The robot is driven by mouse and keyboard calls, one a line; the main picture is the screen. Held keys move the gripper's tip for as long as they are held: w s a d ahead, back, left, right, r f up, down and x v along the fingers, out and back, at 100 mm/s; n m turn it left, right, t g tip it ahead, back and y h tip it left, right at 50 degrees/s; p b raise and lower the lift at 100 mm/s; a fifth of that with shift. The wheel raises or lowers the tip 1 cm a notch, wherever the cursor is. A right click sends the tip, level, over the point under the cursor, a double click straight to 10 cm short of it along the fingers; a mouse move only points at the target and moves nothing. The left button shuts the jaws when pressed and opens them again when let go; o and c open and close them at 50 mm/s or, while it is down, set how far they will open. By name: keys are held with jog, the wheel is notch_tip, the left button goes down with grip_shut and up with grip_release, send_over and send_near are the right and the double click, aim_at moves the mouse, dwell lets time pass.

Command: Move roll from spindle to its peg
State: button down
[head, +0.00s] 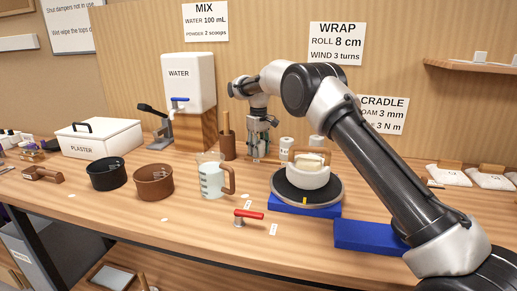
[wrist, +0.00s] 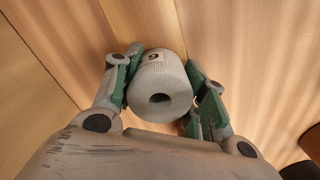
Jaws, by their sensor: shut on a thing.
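My gripper (head: 259,148) points down over the back of the bench, near the back panel. In the wrist view my gripper (wrist: 162,100) has its green-padded fingers closed on both sides of a white textured roll (wrist: 171,78). The roll has a dark centre hole and a small label with a dark mark. In the head view the held roll is hard to make out between the fingers. Two other white rolls, a left one (head: 286,144) and a right one (head: 316,142), stand just right of my gripper. I cannot make out the spindle or an empty peg.
A turntable (head: 333,194) carrying a white bowl-like piece (head: 308,177) is in front, right. A measuring jug (head: 213,181) and water tank (head: 187,80) stand left.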

dwell(0.8)
jog(key=c, duration=0.7)
grip_release()
jog(key=shift+c, duration=0.2)
jog(key=shift+r, duration=0.1)
notch_tip(320, 180, up, 7)
jog(key=shift+f, duration=0.1)
